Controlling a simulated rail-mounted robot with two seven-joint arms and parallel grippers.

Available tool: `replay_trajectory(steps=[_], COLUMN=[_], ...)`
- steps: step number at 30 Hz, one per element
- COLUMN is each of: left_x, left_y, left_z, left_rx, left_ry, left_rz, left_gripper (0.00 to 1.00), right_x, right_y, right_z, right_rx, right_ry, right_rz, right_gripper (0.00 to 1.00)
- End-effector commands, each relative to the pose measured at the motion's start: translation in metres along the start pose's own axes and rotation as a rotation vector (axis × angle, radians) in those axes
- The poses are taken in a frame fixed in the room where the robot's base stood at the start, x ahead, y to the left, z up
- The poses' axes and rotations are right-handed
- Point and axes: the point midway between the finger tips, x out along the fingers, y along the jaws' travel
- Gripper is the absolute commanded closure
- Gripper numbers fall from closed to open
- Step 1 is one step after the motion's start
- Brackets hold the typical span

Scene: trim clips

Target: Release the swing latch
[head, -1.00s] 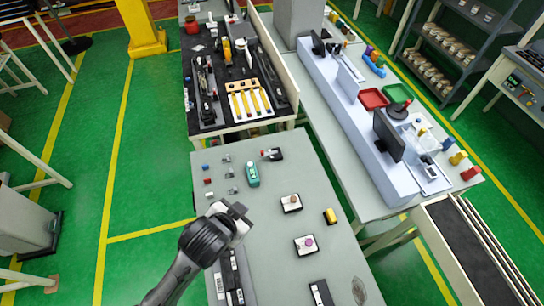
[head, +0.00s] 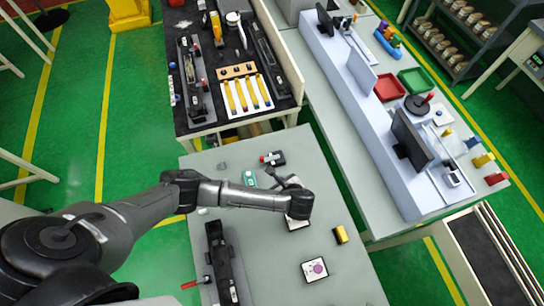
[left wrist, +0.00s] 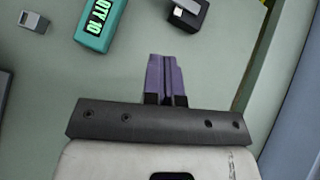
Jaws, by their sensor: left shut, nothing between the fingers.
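A small black block with a red-tipped pale lever (head: 271,158) lies near the table's far edge. Part of it shows at the top of the left wrist view (left wrist: 187,13). A long black fixture (head: 222,262) with a red handle (head: 194,283) at its side lies at the table's near left. I cannot tell for sure which of these is the swing latch. My left gripper (head: 278,178) is over the table, just short of the black block and apart from it. Its purple fingers (left wrist: 165,80) are together and empty. My right gripper is not in view.
A teal counter (head: 249,178), also in the left wrist view (left wrist: 98,22), lies beside the gripper. A yellow block (head: 341,234) and a tile with a pink button (head: 315,270) lie to the right. A grey clip (left wrist: 33,21) lies left.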

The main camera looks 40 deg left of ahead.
Motion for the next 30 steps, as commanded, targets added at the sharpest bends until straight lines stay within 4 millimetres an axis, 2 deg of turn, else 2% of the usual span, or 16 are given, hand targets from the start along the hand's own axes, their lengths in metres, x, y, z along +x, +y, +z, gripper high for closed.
replay_trajectory(steps=[4,9,22,26,30], left_x=[0.0,0.0,0.002,0.012,0.035], left_y=[0.001,0.001,0.001,0.001,0.002], left_z=[0.002,0.002,0.002,0.002,0.002], left_rx=[0.105,0.159,0.164,0.165,0.164], left_ry=[-0.007,-0.006,-0.005,-0.006,-0.007], left_rz=[0.01,0.01,0.01,0.012,0.013], left_gripper=[1.0,1.0,1.0,1.0,1.0], right_x=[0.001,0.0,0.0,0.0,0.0], right_y=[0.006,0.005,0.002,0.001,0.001], right_z=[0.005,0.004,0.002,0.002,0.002], right_rx=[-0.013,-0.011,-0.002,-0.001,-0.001], right_ry=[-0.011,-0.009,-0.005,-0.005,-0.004], right_rz=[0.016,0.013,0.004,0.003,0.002], right_gripper=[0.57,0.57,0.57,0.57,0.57])
